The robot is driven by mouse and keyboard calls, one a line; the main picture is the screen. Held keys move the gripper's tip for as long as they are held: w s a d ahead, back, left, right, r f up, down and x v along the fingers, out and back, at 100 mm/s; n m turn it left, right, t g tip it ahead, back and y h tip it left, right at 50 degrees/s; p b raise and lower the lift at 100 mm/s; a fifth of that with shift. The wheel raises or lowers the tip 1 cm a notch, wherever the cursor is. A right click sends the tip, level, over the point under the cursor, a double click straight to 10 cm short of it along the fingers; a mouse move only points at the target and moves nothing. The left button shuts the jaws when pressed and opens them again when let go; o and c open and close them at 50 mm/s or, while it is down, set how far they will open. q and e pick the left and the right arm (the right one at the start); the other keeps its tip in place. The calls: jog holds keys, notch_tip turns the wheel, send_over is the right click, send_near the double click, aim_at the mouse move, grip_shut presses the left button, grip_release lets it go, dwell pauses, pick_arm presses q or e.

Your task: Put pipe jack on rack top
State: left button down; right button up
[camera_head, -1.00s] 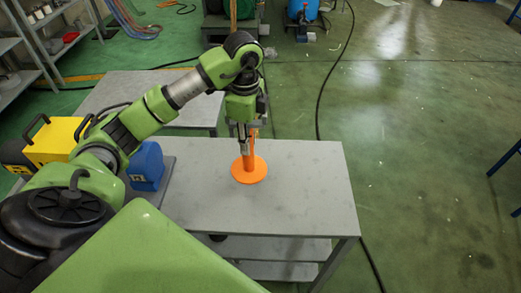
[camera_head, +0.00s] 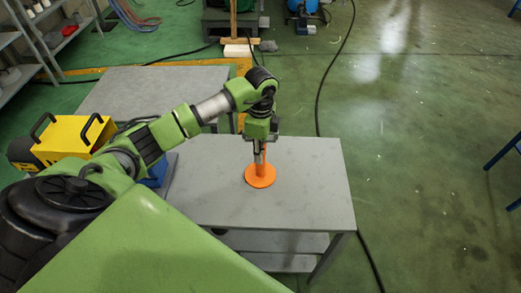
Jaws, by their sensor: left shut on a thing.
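The orange pipe jack (camera_head: 260,179) is upright, with its round base down, over the grey top of the rack (camera_head: 310,182). My left gripper (camera_head: 259,156) is shut on the jack's upright stem from above. The gripper hides part of the stem. The base is at or very close to the surface; I cannot tell if it touches. My right gripper is not in view.
A blue object (camera_head: 155,173) at the rack's left end is partly hidden by my left arm. A yellow machine (camera_head: 73,140) stands at the left. Another grey table (camera_head: 140,90) is behind. The rack top is clear around the jack.

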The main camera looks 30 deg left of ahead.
pick_arm(q)
jog(key=shift+w, duration=0.1)
jog(key=c, duration=2.1)
grip_release()
jog(key=shift+f, duration=0.1)
jog(key=o, duration=0.3)
jog(key=shift+o, duration=0.2)
notch_tip(320, 180, up, 12)
jog(key=b, duration=0.3)
jog(key=shift+f, duration=0.25)
jog(key=shift+r, duration=0.45)
